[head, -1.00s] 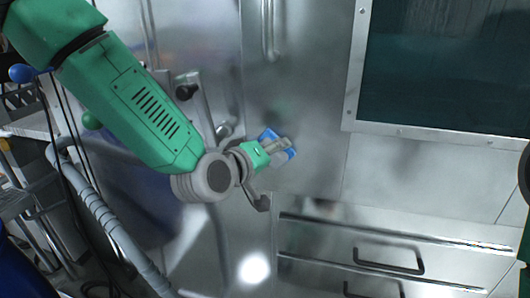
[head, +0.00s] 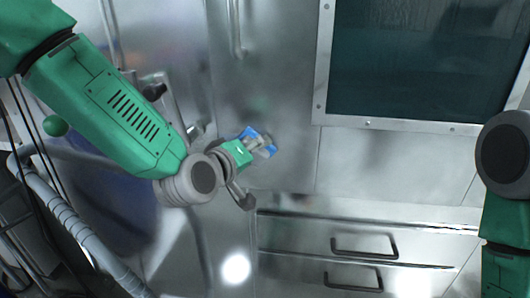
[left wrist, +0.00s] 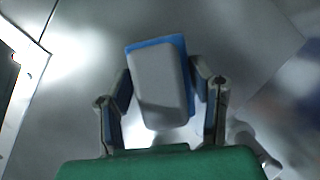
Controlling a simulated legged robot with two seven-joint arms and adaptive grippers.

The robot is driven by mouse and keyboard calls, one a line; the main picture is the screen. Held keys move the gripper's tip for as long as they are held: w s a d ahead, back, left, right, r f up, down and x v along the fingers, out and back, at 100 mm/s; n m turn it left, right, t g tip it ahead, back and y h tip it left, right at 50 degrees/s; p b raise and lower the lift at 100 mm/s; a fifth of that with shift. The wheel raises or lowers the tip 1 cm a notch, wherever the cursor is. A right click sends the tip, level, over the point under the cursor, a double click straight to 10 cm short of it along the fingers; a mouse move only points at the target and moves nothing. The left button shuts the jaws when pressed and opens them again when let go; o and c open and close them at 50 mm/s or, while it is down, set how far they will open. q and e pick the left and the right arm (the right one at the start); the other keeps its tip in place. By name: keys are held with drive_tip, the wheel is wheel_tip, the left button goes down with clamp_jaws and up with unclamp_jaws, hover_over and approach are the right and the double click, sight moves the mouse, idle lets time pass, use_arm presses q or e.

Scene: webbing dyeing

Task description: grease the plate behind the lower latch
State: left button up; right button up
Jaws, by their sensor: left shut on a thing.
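My left gripper (head: 254,145) is shut on a small block with a blue face and a pale grey face (head: 264,136). In the left wrist view the block (left wrist: 160,85) sits between the two fingers (left wrist: 160,100), slightly tilted, its grey side towards the camera. In the head view the gripper is in front of the metal door panel (head: 285,85); I cannot tell whether the block touches it. A metal bar with a dark knob (head: 154,92) is left of the gripper, partly behind my arm; I cannot tell if it is the lower latch. The plate is not clearly seen.
A vertical handle (head: 235,28) is above the gripper. A dark framed window (head: 420,60) is at upper right, with drawers with dark handles (head: 363,246) below. A grey hose (head: 75,225) runs at lower left. My right arm stands at the right edge.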

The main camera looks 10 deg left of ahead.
use_arm(q)
drive_tip(key=a, duration=0.9)
drive_tip(key=s, duration=0.8)
drive_tip(key=shift+s, duration=0.3)
use_arm(e)
drive_tip(key=shift+a, duration=0.75)
idle(0.3)
